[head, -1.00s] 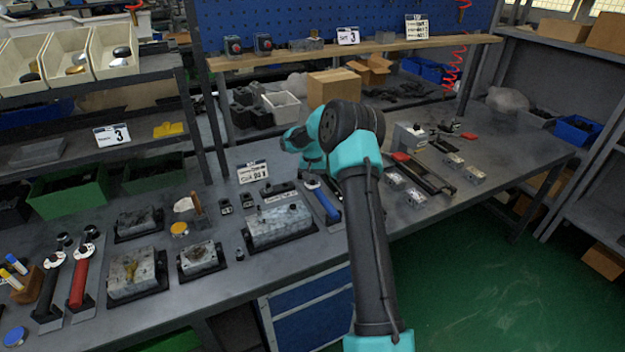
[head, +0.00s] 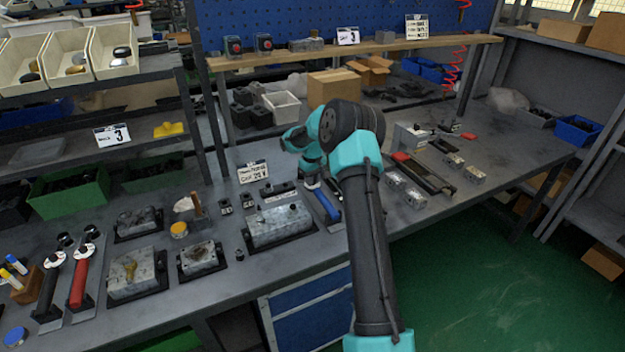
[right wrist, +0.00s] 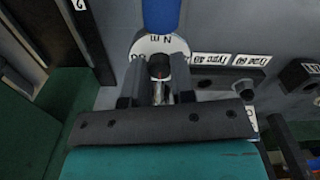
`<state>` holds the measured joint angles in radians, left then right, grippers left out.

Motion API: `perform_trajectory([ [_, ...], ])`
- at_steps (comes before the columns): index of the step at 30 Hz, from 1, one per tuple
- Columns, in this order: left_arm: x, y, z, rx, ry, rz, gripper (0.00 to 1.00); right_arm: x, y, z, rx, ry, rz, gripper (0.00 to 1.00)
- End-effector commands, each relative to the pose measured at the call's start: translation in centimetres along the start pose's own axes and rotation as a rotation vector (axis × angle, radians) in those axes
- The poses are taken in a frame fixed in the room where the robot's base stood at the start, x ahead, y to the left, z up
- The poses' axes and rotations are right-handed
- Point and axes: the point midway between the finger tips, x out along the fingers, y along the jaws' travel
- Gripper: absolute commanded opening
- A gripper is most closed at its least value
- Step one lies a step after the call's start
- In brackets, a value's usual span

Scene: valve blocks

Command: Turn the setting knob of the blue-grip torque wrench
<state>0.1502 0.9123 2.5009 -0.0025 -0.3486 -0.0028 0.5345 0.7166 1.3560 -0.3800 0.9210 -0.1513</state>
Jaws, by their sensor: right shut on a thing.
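The blue-grip torque wrench (head: 327,205) lies on the bench right of a large metal block. In the right wrist view its blue grip (right wrist: 161,14) runs up from a white scale ring (right wrist: 158,44) marked "N m". The dark setting knob (right wrist: 159,68) sits at the ring's near end, between my fingers. My right gripper (right wrist: 157,84) is shut on the knob, one finger on each side. In the head view my right gripper (head: 311,178) is at the far end of the blue grip, partly hidden by my wrist. My left gripper is not in view.
A large valve block (head: 280,226) stands just left of the wrench. A black wrench (head: 49,287) and a red wrench (head: 80,276) lie at the far left. Small metal blocks (head: 416,198) and a red-ended tool (head: 424,174) are to the right.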

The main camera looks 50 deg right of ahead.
Motion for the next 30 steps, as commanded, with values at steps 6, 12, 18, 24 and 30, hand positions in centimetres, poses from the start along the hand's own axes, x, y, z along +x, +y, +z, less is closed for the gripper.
perform_trajectory([
  [6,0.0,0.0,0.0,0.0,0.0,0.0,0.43,0.0,0.0,0.0,-0.012,0.0,0.0,0.0],
  [12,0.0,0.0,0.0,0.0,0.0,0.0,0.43,0.0,0.0,0.0,-0.011,0.0,0.0,0.0],
  [18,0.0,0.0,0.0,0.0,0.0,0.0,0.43,0.0,0.0,0.0,-0.01,0.0,0.0,0.35],
  [24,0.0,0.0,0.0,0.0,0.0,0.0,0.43,-0.1,0.0,0.0,-0.01,0.0,0.0,0.35],
  [30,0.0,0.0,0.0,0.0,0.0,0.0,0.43,-1.5,0.0,-0.1,-0.01,0.003,0.001,0.35],
])
